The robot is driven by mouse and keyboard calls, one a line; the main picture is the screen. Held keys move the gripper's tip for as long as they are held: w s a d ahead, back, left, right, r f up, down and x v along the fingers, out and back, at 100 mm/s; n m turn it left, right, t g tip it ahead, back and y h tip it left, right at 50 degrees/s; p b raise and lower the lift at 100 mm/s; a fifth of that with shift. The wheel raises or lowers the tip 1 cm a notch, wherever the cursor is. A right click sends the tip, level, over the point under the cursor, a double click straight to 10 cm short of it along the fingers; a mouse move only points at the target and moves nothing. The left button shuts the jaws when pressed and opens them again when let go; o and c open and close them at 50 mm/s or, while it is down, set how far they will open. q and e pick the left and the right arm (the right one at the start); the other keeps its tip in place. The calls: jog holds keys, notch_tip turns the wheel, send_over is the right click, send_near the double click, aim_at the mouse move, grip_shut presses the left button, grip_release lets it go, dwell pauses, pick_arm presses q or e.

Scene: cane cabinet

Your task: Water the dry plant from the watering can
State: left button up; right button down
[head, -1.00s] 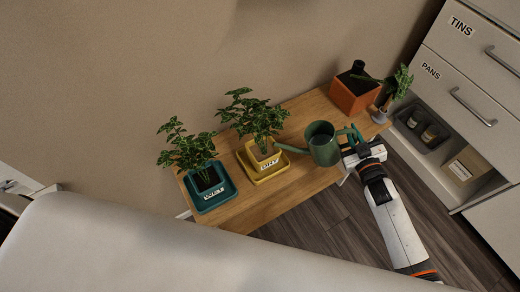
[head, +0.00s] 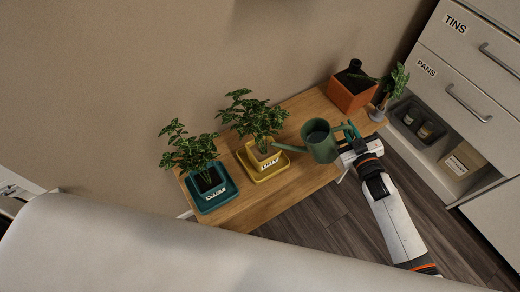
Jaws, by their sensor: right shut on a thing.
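The green watering can (head: 321,146) is in my right gripper (head: 352,146), which is shut on its handle at the can's right side. The can's spout points left toward the dry plant (head: 253,115), and its tip is close to that plant's yellow tray (head: 272,171). The dry plant has green leaves and a pot labelled DRY. The wet plant (head: 190,152) stands to the left in a teal tray (head: 222,199) with a label reading WET. I cannot tell whether water is flowing. My left gripper is not in view.
The wooden table (head: 300,178) carries everything. An orange planter box (head: 350,95) and a small plant in a grey pot (head: 393,86) stand at its right end. A cabinet with drawers (head: 455,80) is at the right, with an open lower compartment holding jars and a box.

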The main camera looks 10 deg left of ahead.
jog(key=shift+a+r, duration=0.3)
jog(key=shift+r, duration=0.1)
jog(key=shift+s+a+r, duration=0.1)
dwell(0.3)
jog(key=shift+p, duration=0.3)
jog(key=shift+r, duration=0.1)
dwell(0.4)
